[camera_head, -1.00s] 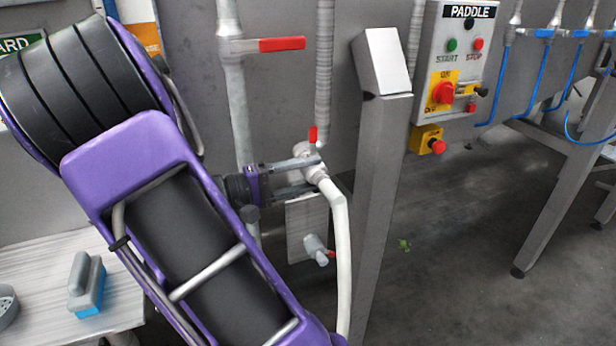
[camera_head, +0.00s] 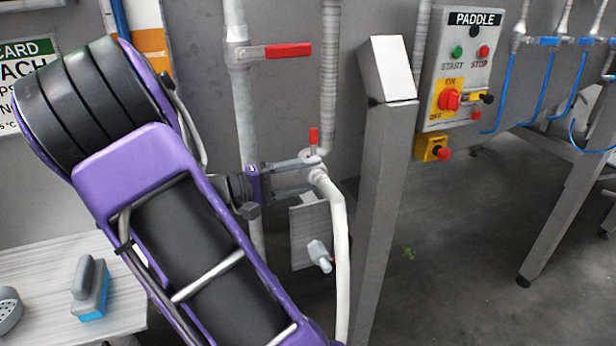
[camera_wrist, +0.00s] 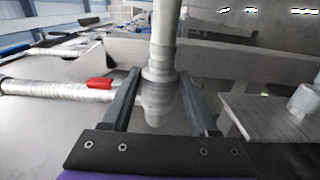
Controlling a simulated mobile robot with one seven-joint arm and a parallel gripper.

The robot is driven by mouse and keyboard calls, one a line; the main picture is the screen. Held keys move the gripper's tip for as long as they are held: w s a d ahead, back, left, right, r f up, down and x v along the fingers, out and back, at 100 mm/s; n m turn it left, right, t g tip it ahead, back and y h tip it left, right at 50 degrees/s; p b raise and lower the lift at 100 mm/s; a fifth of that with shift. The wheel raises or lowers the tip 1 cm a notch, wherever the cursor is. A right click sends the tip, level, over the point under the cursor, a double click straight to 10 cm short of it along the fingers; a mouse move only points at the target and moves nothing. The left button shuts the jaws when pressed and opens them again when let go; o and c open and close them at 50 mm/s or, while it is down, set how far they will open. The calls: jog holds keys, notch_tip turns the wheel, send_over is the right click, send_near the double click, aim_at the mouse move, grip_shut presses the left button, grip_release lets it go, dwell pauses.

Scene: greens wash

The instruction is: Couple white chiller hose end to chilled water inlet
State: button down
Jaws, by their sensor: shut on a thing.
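My gripper (camera_head: 319,172) is shut on the upper end of the white chiller hose (camera_head: 342,260). The hose bends over at the fingers and hangs down. In the wrist view the hose end (camera_wrist: 158,85) lies between the two dark fingers, and its tip shows at the lower middle. A white fitting with an upright red lever (camera_head: 314,137) is just behind my fingertips. I cannot tell whether the hose end touches it. No readable label marks the chilled water inlet.
A grey upright post (camera_head: 384,190) stands close to the right of the hose. A pipe with a red handle (camera_head: 288,51) runs left of it. The paddle control box (camera_head: 460,68) is farther right. A brush (camera_head: 90,288) lies on the left table. Open floor shows right of the post.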

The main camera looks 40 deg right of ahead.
jog(key=shift+w, duration=0.15)
jog(key=shift+c, duration=0.4)
grip_release()
jog(key=shift+w, duration=0.1)
jog(key=v, duration=1.7)
jog(key=shift+b, duration=0.3)
